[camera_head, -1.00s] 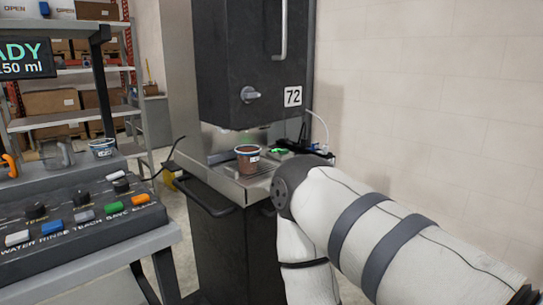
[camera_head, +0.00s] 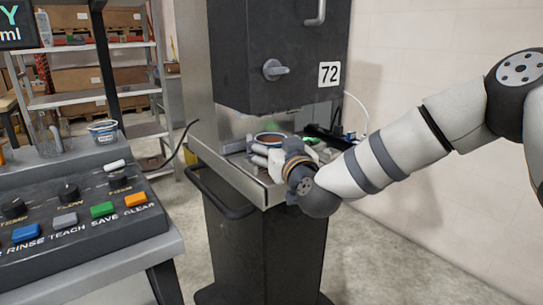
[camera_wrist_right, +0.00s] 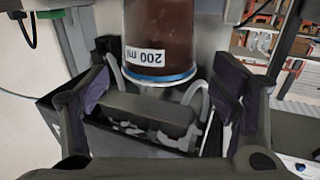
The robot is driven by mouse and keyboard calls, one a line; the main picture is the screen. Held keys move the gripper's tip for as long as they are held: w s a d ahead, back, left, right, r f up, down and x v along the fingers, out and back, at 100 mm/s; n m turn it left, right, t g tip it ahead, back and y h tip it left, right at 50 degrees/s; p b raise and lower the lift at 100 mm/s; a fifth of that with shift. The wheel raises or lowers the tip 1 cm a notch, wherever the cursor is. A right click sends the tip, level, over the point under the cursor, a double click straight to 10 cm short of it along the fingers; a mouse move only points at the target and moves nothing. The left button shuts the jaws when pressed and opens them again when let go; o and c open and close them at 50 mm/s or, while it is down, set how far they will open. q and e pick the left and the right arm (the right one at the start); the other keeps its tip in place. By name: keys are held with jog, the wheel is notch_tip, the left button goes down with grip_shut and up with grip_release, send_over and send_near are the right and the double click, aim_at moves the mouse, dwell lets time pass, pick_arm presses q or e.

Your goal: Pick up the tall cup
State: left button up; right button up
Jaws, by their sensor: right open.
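A brown-filled cup with a blue rim (camera_head: 270,138) stands on the dispenser's metal tray (camera_head: 240,178). Only its upper part shows in the head view; my right gripper (camera_head: 277,158) hides the rest. In the right wrist view the cup (camera_wrist_right: 160,30) appears upside down, with a "200 ml" label and the blue rim towards me. There the open fingers of my right gripper (camera_wrist_right: 163,85) lie to its left and right, with gaps on both sides. My left gripper is not in view.
The dark dispenser marked 72 (camera_head: 280,60) overhangs the cup. A button console (camera_head: 80,215) stands at left, with a small white-and-blue cup (camera_head: 103,131) and a clear pitcher (camera_head: 47,133) behind it. A wall bounds the right side.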

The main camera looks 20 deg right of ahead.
aim_at(267, 134)
jog(key=w, duration=0.3)
jog(key=shift+w+f, duration=0.15)
jog(key=shift+w, duration=0.25)
jog(key=c, duration=1.4)
